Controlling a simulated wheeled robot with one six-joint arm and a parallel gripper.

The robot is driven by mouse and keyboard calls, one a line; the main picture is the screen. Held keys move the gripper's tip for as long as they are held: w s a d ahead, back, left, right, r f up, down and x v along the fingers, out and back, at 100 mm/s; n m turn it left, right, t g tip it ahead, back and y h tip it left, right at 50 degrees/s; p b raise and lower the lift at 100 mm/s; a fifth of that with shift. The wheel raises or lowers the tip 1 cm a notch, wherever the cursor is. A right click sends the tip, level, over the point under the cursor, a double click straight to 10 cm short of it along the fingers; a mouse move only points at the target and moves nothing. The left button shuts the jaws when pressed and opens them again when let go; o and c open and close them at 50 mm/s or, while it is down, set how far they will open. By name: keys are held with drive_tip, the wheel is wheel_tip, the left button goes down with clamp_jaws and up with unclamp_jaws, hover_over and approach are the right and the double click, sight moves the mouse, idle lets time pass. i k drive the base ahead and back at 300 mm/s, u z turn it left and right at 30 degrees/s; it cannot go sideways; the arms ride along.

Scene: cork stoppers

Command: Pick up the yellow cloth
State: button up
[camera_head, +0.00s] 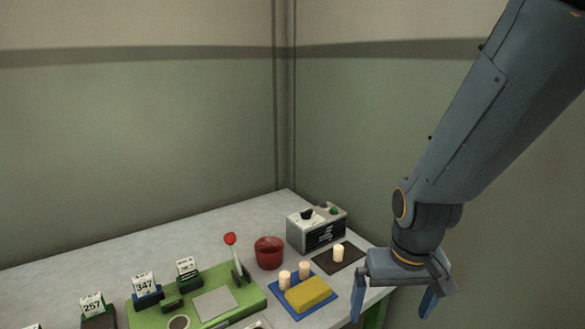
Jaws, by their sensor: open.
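The yellow cloth (307,293) is a thick folded pad. It lies on the front part of a blue mat (326,302) near the table's right edge. Two cork stoppers (285,280) (304,269) stand on the same mat, just behind the cloth. My gripper (394,312) is open and empty, with its fingers pointing down. In the picture it is to the right of the cloth and apart from it, by the table's right edge.
A red pot (269,253) and a grey box (317,231) stand behind the mat. One cork stopper (338,253) stands on a dark mat (352,258). The table's back left (150,248) is clear.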

sight(302, 296)
drive_tip(key=z, duration=0.1)
drive_tip(key=k, duration=0.95)
drive_tip(key=u, duration=1.1)
drive_tip(key=i, duration=1)
